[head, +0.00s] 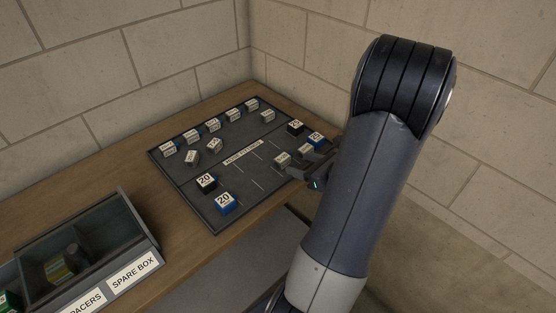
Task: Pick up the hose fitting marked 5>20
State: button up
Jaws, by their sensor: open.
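Several small fittings with white labels lie on a dark tray (180,189); the small print is too fine to read, so I cannot tell which is marked 5>20. Most are toward the back of the tray, such as one at the left (168,150) and one near the far corner (251,104). Two more, a nearer fitting (282,159) and a farther fitting (305,149), lie at the tray's right side beside my gripper (299,170). My gripper is open, low over the tray's right edge. My arm partly hides it, and whether it touches a fitting is unclear.
A spare box (118,222) sits on the bench (110,160) at left. Walls close the back and right.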

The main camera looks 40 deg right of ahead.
aim_at(284, 156)
jog(key=shift+r+p+x, duration=0.2)
jog(key=shift+p+x, duration=0.1)
jog(key=shift+x, duration=1.65)
jog(key=shift+r+p+x, duration=0.15)
jog(key=shift+p+x, duration=0.15)
jog(key=shift+x, duration=1.65)
jog(key=shift+w, duration=0.1)
jog(key=c, duration=0.6)
jog(key=shift+c, duration=0.2)
